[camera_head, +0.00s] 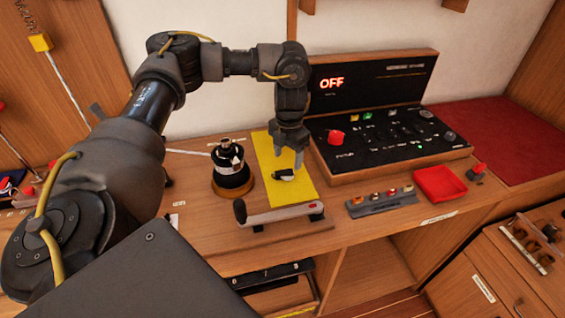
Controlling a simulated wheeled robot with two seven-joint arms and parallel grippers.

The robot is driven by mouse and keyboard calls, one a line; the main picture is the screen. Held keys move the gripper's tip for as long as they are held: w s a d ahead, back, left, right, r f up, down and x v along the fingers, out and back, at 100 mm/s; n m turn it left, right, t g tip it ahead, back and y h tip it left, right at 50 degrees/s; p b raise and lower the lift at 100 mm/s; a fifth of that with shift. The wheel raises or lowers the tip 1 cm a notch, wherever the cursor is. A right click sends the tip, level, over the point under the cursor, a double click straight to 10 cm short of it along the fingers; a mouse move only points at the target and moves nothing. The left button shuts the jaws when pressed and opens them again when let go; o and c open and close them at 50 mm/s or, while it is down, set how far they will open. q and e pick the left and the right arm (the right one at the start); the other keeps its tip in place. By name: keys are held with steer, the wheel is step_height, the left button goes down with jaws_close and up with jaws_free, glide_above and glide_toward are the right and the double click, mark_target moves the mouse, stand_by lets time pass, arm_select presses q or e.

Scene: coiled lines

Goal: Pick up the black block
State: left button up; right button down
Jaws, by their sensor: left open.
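A small black block (284,175) lies on the yellow mat (300,190) on the wooden bench, with a pale patch on its near side. My left gripper (288,160) points down from above, its fingers open just over or beside the block. I cannot tell whether the fingers touch it. My left arm comes in from the left and reaches over the bench. My right gripper does not show.
A black and silver device (231,176) stands left of the mat. A grey handle bar (280,213) lies in front. A control panel (385,140) reading OFF stands right, near a small rack (381,201) and a red tray (439,184).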

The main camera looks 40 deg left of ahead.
mark_target(288, 171)
arm_select(q)
steer(key=shift+s+d+f, duration=0.1)
steer(key=shift+f, duration=0.05)
step_height(288, 171, down, 5)
steer(key=shift+s+d+r, duration=0.1)
steer(key=shift+s, duration=0.05)
steer(key=shift+c, duration=0.2)
steer(key=c, duration=1.1)
steer(key=shift+o, duration=0.2)
